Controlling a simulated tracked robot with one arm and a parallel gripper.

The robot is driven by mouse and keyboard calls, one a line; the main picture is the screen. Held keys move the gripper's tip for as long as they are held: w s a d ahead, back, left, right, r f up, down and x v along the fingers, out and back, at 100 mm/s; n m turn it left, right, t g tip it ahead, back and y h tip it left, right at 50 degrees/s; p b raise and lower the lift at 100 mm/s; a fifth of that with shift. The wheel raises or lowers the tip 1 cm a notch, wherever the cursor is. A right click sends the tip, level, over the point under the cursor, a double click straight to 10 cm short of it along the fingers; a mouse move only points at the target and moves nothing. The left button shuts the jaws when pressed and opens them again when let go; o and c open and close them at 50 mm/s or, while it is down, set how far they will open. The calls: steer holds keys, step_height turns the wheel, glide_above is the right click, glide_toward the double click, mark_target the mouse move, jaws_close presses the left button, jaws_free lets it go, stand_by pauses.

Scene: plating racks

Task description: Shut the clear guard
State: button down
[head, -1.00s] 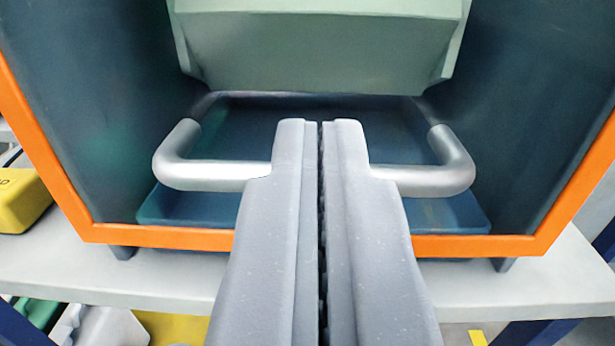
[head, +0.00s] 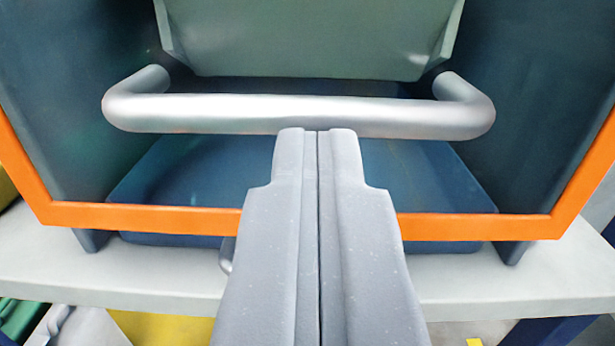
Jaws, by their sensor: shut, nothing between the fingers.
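The clear guard shows as an orange rim (head: 150,217) around a see-through pane; I see the dark inside of the machine through it. A thick silver bar handle (head: 300,112) runs across the view in front of the pale green block. I cannot tell whether the handle is fixed to the guard. My gripper (head: 317,132) is shut and empty, pointing forward. Its tips overlap the handle's lower edge at the middle; whether they touch cannot be told. My fingers hide the middle of the lower rim.
A pale green block (head: 310,40) hangs inside the machine above a blue tray (head: 420,185). The machine stands on a light grey shelf (head: 150,275). Yellow and green items lie below at the left. A small grey hook-like part shows beside my left finger.

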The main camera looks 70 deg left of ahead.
steer(key=shift+a+f+h, duration=0.15)
steer(key=shift+a+f, duration=0.15)
steer(key=shift+f, duration=0.2)
steer(key=shift+a+f+h, duration=0.15)
steer(key=shift+a+f, duration=0.1)
steer(key=shift+f, duration=0.25)
steer(key=shift+s, duration=0.1)
steer(key=s+d+r, duration=0.2)
steer(key=d+r, duration=0.2)
step_height(320, 180, down, 10)
steer(key=d, duration=0.2)
steer(key=shift+d+r, duration=0.25)
steer(key=shift+d, duration=0.05)
